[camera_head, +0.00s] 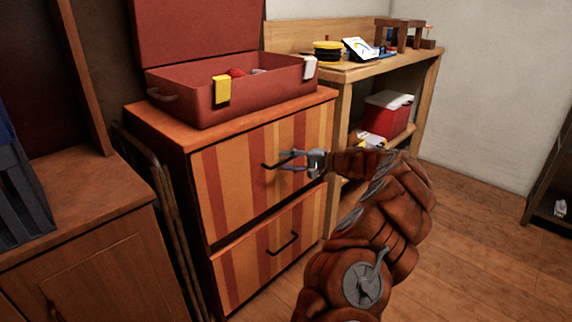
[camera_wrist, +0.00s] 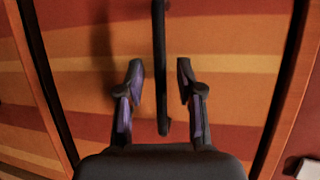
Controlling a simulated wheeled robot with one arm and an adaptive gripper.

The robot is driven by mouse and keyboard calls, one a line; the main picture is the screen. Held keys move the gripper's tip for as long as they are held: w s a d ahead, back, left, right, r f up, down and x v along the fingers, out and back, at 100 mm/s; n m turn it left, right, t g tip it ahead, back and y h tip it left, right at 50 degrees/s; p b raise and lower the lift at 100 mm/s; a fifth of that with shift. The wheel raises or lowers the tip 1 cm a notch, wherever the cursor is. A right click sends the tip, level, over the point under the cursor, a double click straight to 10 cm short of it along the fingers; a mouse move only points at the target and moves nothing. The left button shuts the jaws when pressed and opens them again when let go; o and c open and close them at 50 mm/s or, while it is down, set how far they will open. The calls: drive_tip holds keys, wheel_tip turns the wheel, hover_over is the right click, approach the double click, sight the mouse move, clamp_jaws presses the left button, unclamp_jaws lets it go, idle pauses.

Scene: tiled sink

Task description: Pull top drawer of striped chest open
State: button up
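The striped chest (camera_head: 204,138) stands left of centre in the head view, with orange, red and tan stripes. Its top drawer (camera_head: 230,175) looks shut or nearly so. The top drawer's black bar handle (camera_head: 266,165) is partly hidden by my gripper (camera_head: 284,160). In the wrist view the handle (camera_wrist: 161,60) runs between the two fingers of my gripper (camera_wrist: 160,75), with a gap visible on each side. My gripper is open around the handle and does not visibly touch it. The lower drawer (camera_head: 270,250) is shut, with its own black handle (camera_head: 284,244).
An open red toolbox (camera_head: 185,103) with yellow and white latches sits on the chest. A wooden shelf unit (camera_head: 345,110) stands right of the chest, holding a red and white cooler (camera_head: 387,116). A wooden cabinet (camera_head: 90,245) stands at left.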

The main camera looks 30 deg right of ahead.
drive_tip(key=shift+w+a, duration=0.2)
drive_tip(key=shift+w, duration=0.05)
clamp_jaws()
idle(0.5)
drive_tip(key=shift+a, duration=0.15)
drive_tip(key=shift+f, duration=0.1)
